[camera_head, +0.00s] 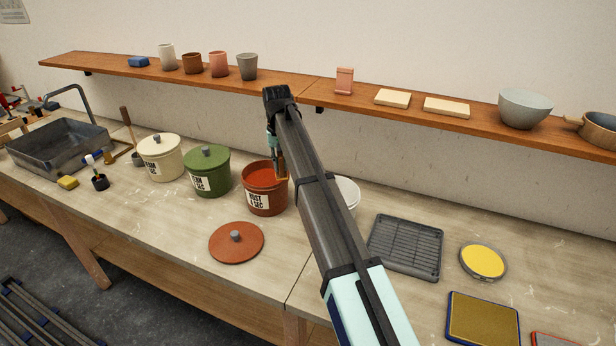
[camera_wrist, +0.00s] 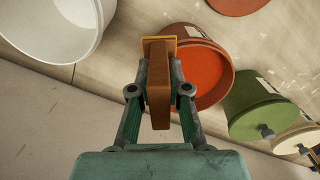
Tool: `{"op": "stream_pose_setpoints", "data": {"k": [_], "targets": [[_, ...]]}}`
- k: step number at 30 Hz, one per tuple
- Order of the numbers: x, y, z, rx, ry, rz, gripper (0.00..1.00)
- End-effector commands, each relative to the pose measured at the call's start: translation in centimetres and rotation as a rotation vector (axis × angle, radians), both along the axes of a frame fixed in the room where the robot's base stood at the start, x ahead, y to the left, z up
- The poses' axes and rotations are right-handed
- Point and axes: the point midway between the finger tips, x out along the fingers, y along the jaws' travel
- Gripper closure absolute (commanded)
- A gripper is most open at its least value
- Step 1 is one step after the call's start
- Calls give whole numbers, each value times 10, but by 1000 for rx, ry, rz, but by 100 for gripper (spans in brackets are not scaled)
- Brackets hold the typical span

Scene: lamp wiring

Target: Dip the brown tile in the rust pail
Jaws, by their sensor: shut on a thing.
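My gripper (camera_wrist: 158,92) is shut on the brown tile (camera_wrist: 158,75), which stands edge-on between the fingers in the wrist view. The tile's far end has a yellow-orange edge. The rust pail (camera_head: 264,197) stands open on the bench, with red-brown glaze inside and a label reading RUST, 4 SEC. In the wrist view the tile overlaps the near-left side of the pail (camera_wrist: 205,75). In the head view my gripper (camera_head: 277,158) is at the pail's right rear rim, partly hidden by my arm. I cannot tell whether the tile touches the glaze.
The rust lid (camera_head: 236,242) lies in front of the pail. Lidded green (camera_head: 207,172) and cream (camera_head: 160,158) pails stand left. A white pail (camera_head: 348,194) is right, partly behind my arm. A grey rack (camera_head: 405,246) lies farther right. A shelf (camera_head: 290,88) runs behind.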

Motion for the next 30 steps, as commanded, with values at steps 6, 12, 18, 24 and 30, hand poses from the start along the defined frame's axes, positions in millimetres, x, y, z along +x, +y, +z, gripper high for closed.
{"op": "stream_pose_setpoints", "data": {"k": [6,12,18,24,30], "targets": [[61,48,4,0,0,-37,100],[82,62,3,0,0,-78,100],[84,63,3,0,0,-97,100],[84,62,3,0,0,-97,100],[83,62,0,0,0,-97,100]]}}
